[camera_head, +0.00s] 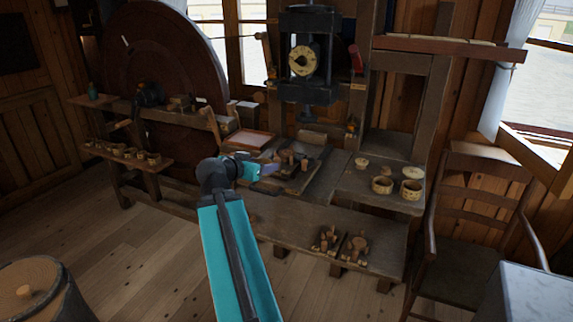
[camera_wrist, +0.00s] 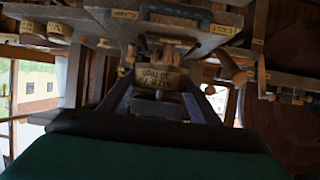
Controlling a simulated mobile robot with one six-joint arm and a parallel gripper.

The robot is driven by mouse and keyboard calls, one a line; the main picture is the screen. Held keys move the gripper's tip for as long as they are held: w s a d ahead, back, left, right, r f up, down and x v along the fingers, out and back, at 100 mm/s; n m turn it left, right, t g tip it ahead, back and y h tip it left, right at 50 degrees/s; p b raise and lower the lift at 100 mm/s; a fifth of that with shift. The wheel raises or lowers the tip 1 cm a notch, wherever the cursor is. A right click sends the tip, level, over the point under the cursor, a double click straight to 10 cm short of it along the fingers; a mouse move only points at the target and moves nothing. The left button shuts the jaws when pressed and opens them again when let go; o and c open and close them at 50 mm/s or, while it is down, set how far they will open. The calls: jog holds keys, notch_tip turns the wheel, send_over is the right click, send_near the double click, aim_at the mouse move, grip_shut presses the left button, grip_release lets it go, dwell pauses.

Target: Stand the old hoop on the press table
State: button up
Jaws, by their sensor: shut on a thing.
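My gripper (camera_head: 268,169) is at the end of my teal arm, over the middle of the bench in the head view. In the wrist view its two dark fingers (camera_wrist: 158,98) are closed on a small pale ring-like piece with dark lettering (camera_wrist: 158,79). I take this to be the old hoop, but the lettering is too blurred to read. In the head view the held piece is not clear. The press (camera_head: 303,62) stands behind the gripper, with the dark press table (camera_head: 320,158) below it, bearing several small wooden pieces (camera_head: 288,158).
Several pale round pots (camera_head: 382,185) stand on the right part of the bench. Two small wooden stands (camera_head: 327,240) sit on the lower front ledge. A shelf of cups (camera_head: 130,152) is at left. A chair (camera_head: 478,210) stands at right.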

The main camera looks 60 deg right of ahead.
jog(key=w+a+f+n+t+y, duration=0.25)
jog(key=w+a+n+t, duration=0.5)
jog(key=w+a, duration=1.75)
jog(key=w+a+r+n+t+y, duration=0.1)
jog(key=w+a+n+y, duration=0.4)
jog(key=a, duration=1.1)
jog(key=w+a+r+n+t+y, duration=0.2)
jog(key=w+a+n+t+y, duration=0.2)
jog(key=a, duration=1.1)
jog(key=w+n+y, duration=0.1)
jog(key=w+y, duration=0.1)
jog(key=w, duration=0.1)
jog(key=shift+a, duration=0.4)
jog(key=shift+a+t, duration=0.1)
jog(key=shift+t, duration=0.15)
